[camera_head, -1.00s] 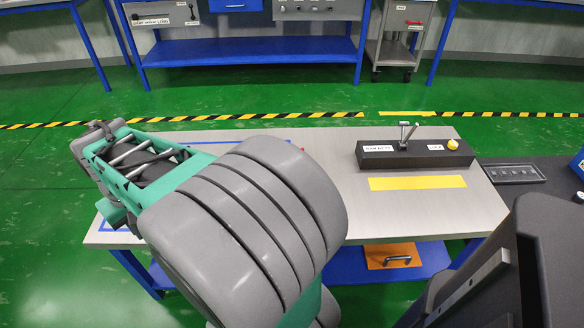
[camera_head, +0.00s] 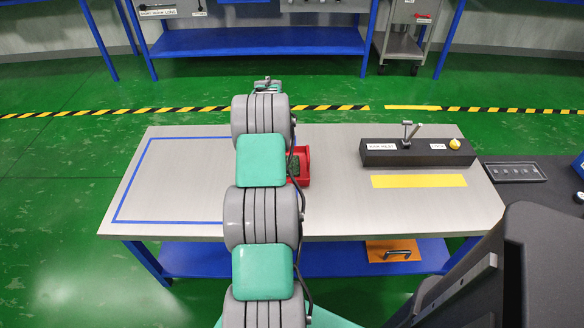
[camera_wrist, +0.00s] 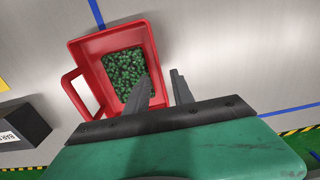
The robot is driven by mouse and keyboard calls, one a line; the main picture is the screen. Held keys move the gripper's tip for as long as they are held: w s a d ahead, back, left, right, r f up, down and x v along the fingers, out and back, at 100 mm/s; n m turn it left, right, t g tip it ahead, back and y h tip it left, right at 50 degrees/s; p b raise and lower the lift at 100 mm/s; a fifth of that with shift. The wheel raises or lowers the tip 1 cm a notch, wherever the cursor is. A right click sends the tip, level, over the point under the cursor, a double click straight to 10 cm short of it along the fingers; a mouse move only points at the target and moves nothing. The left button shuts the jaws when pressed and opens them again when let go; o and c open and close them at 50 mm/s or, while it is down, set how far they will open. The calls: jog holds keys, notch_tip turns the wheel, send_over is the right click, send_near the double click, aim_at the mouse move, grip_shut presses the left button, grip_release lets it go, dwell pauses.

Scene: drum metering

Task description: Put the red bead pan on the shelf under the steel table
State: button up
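The red bead pan (camera_head: 305,165) stands on the steel table (camera_head: 335,212), partly hidden behind my arm in the head view. In the wrist view the pan (camera_wrist: 92,75) holds a patch of green beads (camera_wrist: 124,72), and its loop handle (camera_wrist: 72,97) is on the left. My gripper (camera_wrist: 164,90) is open, with a clear gap between its fingers. One finger overlaps the pan's lower right part in the picture; I cannot tell whether it touches. The other finger is beside the pan. The blue shelf (camera_head: 205,260) is under the table.
A black block with levers and a yellow knob (camera_head: 418,153) stands on the table's right, behind a yellow strip (camera_head: 419,181). Blue tape (camera_head: 165,222) outlines an area on the left. An orange plate with a handle (camera_head: 393,251) lies on the shelf's right; the shelf's left looks clear.

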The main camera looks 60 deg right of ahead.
notch_tip(320, 180, down, 3)
jog(key=shift+r, duration=0.1)
grip_shut()
jog(key=shift+r, duration=0.1)
dwell(1.2)
